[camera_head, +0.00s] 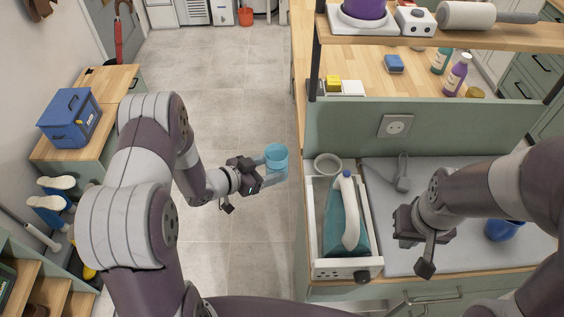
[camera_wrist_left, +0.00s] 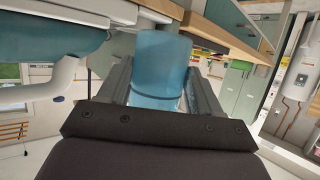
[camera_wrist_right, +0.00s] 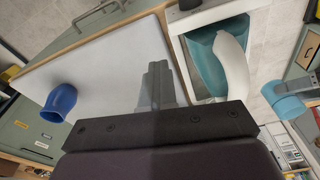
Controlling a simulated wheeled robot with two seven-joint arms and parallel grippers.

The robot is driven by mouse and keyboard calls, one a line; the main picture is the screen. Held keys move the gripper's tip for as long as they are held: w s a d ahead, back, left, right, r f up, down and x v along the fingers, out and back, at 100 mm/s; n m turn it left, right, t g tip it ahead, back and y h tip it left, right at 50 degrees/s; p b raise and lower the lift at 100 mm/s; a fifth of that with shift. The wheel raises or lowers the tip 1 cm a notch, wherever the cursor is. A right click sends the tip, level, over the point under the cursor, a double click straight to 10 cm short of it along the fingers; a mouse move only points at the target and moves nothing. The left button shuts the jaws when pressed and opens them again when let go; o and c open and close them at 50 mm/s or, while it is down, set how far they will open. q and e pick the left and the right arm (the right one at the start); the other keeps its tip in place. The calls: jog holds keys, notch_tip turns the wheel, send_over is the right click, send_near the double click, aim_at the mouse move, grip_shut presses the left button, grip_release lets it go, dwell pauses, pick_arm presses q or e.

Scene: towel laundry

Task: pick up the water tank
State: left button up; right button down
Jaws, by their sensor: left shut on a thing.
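The water tank (camera_head: 276,155) is a light-blue, see-through cylinder. My left gripper (camera_head: 266,178) is shut on it and holds it upright over the floor, left of the counter. In the left wrist view the tank (camera_wrist_left: 161,65) sits between the two fingers. It also shows at the right edge of the right wrist view (camera_wrist_right: 287,101), apart from the right gripper. My right gripper (camera_head: 427,252) hangs over the grey ironing surface. In the right wrist view its fingers (camera_wrist_right: 160,68) are together, with nothing between them.
A teal iron with a white handle (camera_head: 349,212) lies in a white tray (camera_head: 310,225) on the counter's left side. A blue cup (camera_head: 503,230) stands on the grey surface (camera_head: 390,262) behind my right arm. A shelf (camera_head: 470,38) rises at the back.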

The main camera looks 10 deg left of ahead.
pick_arm(q)
jog(key=shift+s+a, duration=0.3)
jog(key=shift+a, duration=0.25)
jog(key=shift+s+a, duration=0.3)
jog(key=shift+a, duration=0.25)
